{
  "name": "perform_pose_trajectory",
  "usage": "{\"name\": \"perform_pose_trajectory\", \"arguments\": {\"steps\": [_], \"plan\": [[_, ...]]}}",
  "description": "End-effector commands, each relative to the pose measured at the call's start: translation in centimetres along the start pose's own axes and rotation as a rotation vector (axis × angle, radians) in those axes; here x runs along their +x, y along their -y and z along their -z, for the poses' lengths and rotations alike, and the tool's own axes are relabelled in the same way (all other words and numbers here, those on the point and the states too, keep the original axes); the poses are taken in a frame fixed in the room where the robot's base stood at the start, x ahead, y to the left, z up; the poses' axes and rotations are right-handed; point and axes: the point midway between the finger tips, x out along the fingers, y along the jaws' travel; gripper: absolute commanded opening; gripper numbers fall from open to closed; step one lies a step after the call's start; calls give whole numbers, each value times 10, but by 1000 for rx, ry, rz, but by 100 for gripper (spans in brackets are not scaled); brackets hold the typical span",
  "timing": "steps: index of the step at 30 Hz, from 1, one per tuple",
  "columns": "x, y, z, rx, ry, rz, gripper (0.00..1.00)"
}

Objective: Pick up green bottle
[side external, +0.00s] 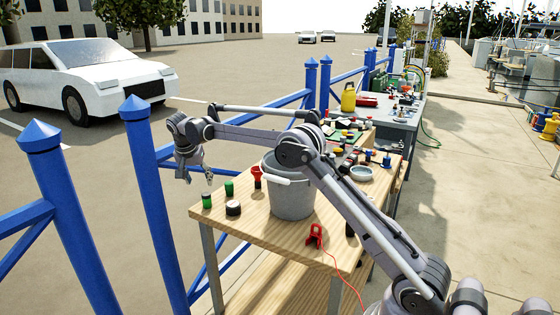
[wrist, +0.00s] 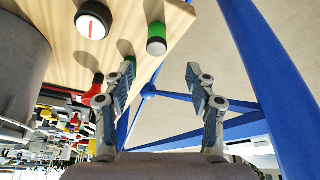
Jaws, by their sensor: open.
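In the wrist view one green bottle (wrist: 156,36) stands near the table edge, beyond and between my fingertips. Another green item is partly hidden behind the left finger. My gripper (wrist: 160,76) is open, with nothing between its fingers. In the side external view my gripper (side external: 197,178) hangs above and slightly left of the corner bottle, apart from it.
A black jar with a red-marked white top (wrist: 94,20) stands by the bottles. A red clamp-like item (side external: 315,236) lies near the front edge. Blue railing (side external: 150,190) runs close along the table's left side.

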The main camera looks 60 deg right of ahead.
Motion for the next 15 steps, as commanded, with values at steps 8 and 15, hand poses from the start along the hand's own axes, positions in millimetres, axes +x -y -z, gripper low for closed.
{"name": "perform_pose_trajectory", "arguments": {"steps": [8, 15], "plan": [[40, 0, 0, 1, 0, 1, 57], [54, -1, 0, 0, 0, 1, 57]]}}
